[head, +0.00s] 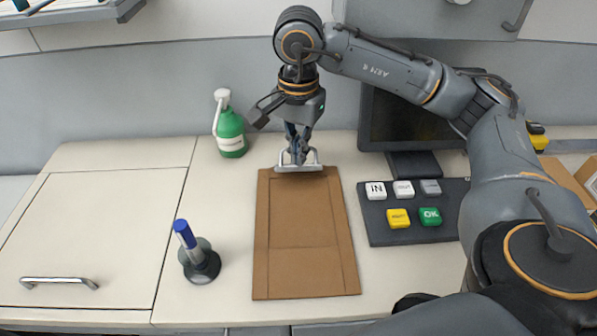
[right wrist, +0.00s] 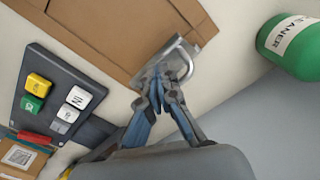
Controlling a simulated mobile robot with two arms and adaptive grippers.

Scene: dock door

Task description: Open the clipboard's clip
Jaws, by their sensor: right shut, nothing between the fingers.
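The brown clipboard (head: 304,225) lies flat on the counter, its clip end toward the wall. Its metal clip (head: 314,167) is at the far edge. My right gripper (head: 298,160) points down at the clip with its fingers shut and nothing between them. In the right wrist view the fingertips (right wrist: 158,72) are at the clip (right wrist: 184,58), overlapping part of it. I cannot tell whether they touch it, or how far the clip is raised. The clipboard's brown board (right wrist: 125,25) also shows there. My left gripper is not in view.
A green cleaner bottle (head: 231,132) stands left of the clip. A blue-capped marker in a stand (head: 198,258) is left of the clipboard. A button panel (head: 400,235) and a dark monitor (head: 405,120) are on the right. The counter's left part is clear.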

